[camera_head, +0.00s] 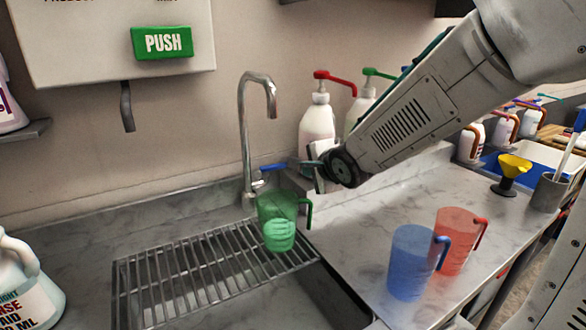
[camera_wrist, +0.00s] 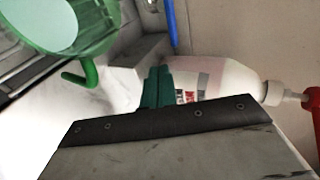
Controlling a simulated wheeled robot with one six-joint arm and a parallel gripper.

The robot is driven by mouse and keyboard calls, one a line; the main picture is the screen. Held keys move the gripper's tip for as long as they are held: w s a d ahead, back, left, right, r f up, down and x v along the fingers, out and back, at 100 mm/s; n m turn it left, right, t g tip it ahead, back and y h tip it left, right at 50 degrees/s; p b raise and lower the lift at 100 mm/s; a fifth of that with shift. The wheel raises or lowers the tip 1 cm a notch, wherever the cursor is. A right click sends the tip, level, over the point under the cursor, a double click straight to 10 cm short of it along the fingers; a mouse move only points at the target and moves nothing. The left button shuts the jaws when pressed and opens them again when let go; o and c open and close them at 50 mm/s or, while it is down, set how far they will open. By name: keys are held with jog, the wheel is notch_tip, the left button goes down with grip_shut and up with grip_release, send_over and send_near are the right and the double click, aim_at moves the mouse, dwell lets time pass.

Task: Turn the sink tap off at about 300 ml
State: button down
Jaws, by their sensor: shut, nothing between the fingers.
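The chrome sink tap (camera_head: 246,130) has a blue lever (camera_head: 273,167) pointing right from its base. The lever also shows in the wrist view (camera_wrist: 170,25) as a blue bar. A transparent green jug (camera_head: 270,208) stands upright on the sink grating below the spout, handle to the right. It has liquid in its lower part; I cannot read a level mark. I make out no clear stream from the spout. My gripper (camera_head: 316,172) is to the right of the lever's tip, close by. In the wrist view its teal fingers (camera_wrist: 157,88) are together and empty.
A metal grating (camera_head: 190,268) covers part of the sink. A white bottle with a red pump (camera_head: 317,125) stands behind my gripper. Blue (camera_head: 408,265) and red (camera_head: 458,243) jugs stand on the right counter. A dispenser with a green PUSH button (camera_head: 162,43) hangs at upper left.

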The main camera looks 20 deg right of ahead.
send_near(276, 166)
notch_tip(276, 166, down, 4)
jog(key=w+d, duration=0.1)
jog(key=d, duration=0.2)
jog(key=shift+w+a+f, duration=0.1)
jog(key=shift+w+a, duration=0.1)
jog(key=shift+w, duration=0.95)
jog(key=shift+w+a+f, duration=0.1)
jog(key=shift+w+a, duration=0.05)
jog(key=shift+w, duration=1)
jog(key=shift+w+d+r, duration=0.15)
jog(key=shift+w+r, duration=0.1)
jog(key=shift+w, duration=0.5)
